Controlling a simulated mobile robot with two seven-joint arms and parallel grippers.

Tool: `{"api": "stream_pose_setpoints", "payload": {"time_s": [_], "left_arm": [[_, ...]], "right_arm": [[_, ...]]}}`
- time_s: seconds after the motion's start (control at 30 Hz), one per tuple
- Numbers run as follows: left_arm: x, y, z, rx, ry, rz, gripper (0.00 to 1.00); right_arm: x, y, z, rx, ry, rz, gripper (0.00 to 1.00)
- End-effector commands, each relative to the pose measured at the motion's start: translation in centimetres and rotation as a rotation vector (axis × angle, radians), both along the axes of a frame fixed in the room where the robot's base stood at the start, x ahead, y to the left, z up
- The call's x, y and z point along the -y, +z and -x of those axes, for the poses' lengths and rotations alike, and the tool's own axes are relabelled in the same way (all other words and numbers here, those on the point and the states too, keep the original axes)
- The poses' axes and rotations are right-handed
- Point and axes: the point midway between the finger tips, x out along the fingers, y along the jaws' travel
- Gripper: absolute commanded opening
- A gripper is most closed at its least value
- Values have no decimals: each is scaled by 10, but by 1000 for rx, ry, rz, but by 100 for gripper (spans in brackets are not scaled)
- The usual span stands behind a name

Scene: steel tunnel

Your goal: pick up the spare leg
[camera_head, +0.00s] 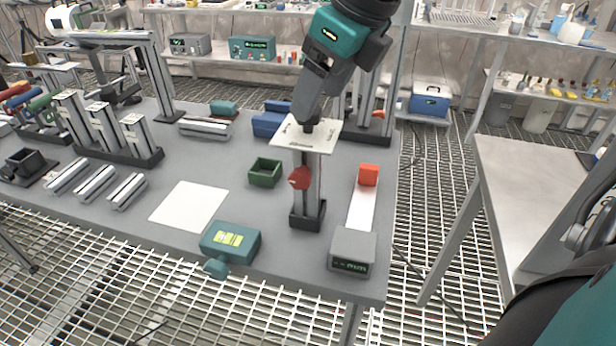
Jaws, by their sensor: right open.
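Several short silver profile legs (97,183) lie side by side on the left part of the grey workbench. Other silver legs (103,122) stand upright in a black rack behind them. I cannot tell which of them is the spare one. My right gripper (308,126) comes down from the top middle, far to the right of these legs. It is open, its tip just at or over a white square plate (288,134); contact is unclear. The plate sits on an upright post with a red knob (300,178). My left gripper is not in view.
A white sheet (189,206), a green open box (265,172), a teal device (230,241) and a grey display unit (352,251) are on the bench. Blue blocks (271,119) stand behind. Another table (530,190) is at right. Grating floor lies between.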

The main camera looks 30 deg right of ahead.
Motion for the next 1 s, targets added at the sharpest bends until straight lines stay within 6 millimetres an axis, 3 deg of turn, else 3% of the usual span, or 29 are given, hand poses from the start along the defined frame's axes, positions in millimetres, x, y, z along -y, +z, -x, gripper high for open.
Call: {"api": "stream_pose_setpoints", "payload": {"time_s": [0.4, 0.73, 1.0], "left_arm": [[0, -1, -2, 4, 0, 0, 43], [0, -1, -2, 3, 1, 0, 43], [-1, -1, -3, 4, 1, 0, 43]], "right_arm": [[-4, -40, -25, -2, 0, 0, 72], [-5, -44, -27, 1, 0, 0, 72], [-5, -44, -27, 0, 0, 0, 46]]}}
